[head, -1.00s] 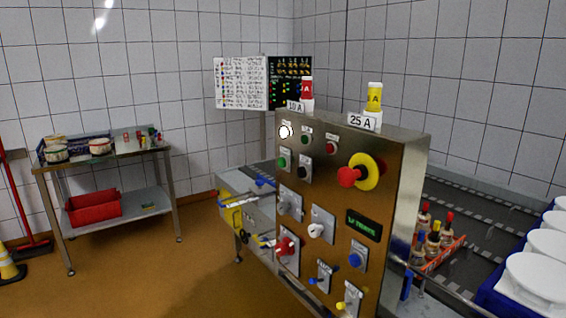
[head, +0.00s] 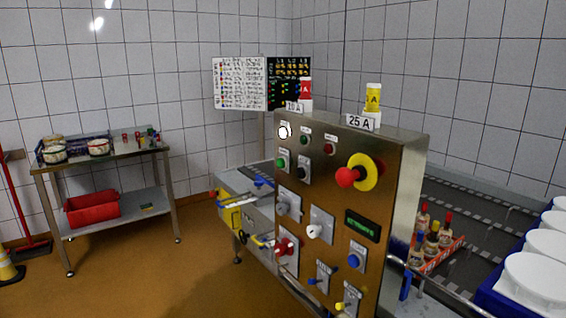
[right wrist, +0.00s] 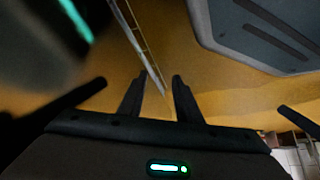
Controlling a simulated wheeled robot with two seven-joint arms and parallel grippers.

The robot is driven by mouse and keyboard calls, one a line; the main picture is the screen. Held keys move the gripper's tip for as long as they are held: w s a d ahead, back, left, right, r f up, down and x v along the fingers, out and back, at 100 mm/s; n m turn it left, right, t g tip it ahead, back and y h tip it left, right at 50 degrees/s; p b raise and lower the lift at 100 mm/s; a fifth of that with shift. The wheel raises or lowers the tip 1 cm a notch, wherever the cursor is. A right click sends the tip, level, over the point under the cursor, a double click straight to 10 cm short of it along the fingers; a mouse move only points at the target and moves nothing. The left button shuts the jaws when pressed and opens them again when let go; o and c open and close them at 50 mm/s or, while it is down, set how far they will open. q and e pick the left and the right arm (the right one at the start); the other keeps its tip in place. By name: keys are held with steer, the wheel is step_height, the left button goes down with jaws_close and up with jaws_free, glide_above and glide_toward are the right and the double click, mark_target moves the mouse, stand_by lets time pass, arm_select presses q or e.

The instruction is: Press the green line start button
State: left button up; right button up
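The steel control panel (head: 325,215) stands in the middle of the head view. A green button (head: 282,162) sits at its upper left, with a black knob or button (head: 302,172) beside it. Above are a bright white lamp (head: 285,131), a dark green lamp or button (head: 304,139) and a red one (head: 329,149). Labels are too small to read. My right gripper (right wrist: 160,78) shows in the right wrist view, its fingers apart and nothing between them, above the brown floor. It is away from the panel's buttons. My left gripper is in neither view.
A red emergency stop (head: 347,177) on a yellow ring juts from the panel, with several switches below. A side table (head: 105,150) holding tubs stands left. A conveyor (head: 470,210) runs behind on the right, by a blue tray (head: 500,300) of white moulds.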

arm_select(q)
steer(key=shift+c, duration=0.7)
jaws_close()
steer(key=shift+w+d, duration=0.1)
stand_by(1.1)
